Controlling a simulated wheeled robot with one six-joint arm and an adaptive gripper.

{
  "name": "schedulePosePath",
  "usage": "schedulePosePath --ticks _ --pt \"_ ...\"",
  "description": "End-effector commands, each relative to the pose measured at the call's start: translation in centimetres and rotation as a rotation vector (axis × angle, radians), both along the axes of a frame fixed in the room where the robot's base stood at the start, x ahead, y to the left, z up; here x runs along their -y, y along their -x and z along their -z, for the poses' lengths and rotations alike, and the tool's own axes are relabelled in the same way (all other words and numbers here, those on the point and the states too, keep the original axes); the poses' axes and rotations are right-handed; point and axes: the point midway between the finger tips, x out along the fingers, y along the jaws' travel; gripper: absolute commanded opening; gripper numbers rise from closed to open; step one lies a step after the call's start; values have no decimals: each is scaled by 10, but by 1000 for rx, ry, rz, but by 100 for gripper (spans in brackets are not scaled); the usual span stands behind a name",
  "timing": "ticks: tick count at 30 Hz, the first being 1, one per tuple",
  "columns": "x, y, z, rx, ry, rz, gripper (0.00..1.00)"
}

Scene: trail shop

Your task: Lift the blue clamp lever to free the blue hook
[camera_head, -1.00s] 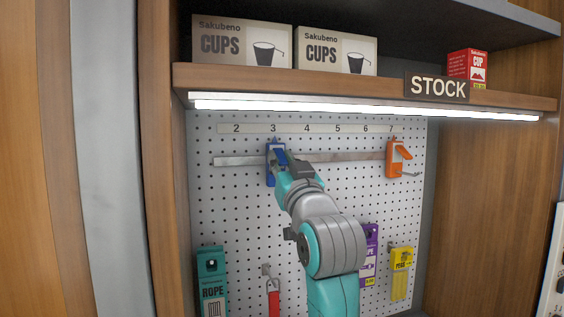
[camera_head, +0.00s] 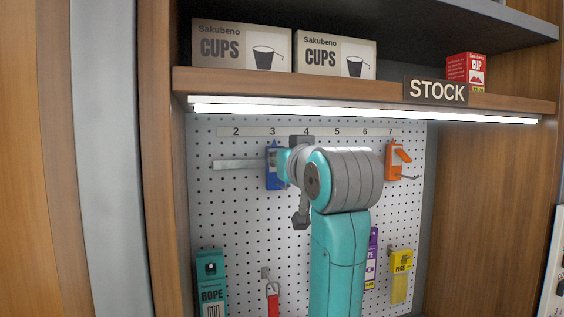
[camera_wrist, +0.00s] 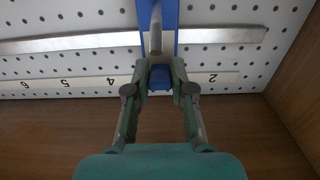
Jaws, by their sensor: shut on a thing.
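The blue hook (camera_head: 271,175) is clamped on the metal rail below the number 3. In the wrist view its blue body (camera_wrist: 169,15) shows at the top, with a grey prong (camera_wrist: 155,36) in front of it. My gripper (camera_wrist: 160,76) is shut on the blue clamp lever (camera_wrist: 160,80), which sits between the two fingertips. In the head view my own wrist covers the lever and most of the gripper, so the lever's angle is hard to tell there.
The metal rail (camera_head: 236,165) crosses the white pegboard (camera_head: 235,215). An orange hook (camera_head: 394,165) hangs at its right end. A lit shelf (camera_head: 350,88) with cup boxes is above. Rope (camera_head: 210,285), a red item (camera_head: 273,300), a purple pack (camera_head: 373,245) and yellow pegs (camera_head: 401,262) hang below.

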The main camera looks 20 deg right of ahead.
Motion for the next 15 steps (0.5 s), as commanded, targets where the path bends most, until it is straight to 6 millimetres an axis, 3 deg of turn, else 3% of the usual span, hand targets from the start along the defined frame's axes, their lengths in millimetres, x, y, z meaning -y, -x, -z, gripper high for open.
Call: schedulePosePath --ticks 15 --pt "0 0 -6 -168 0 0 0"
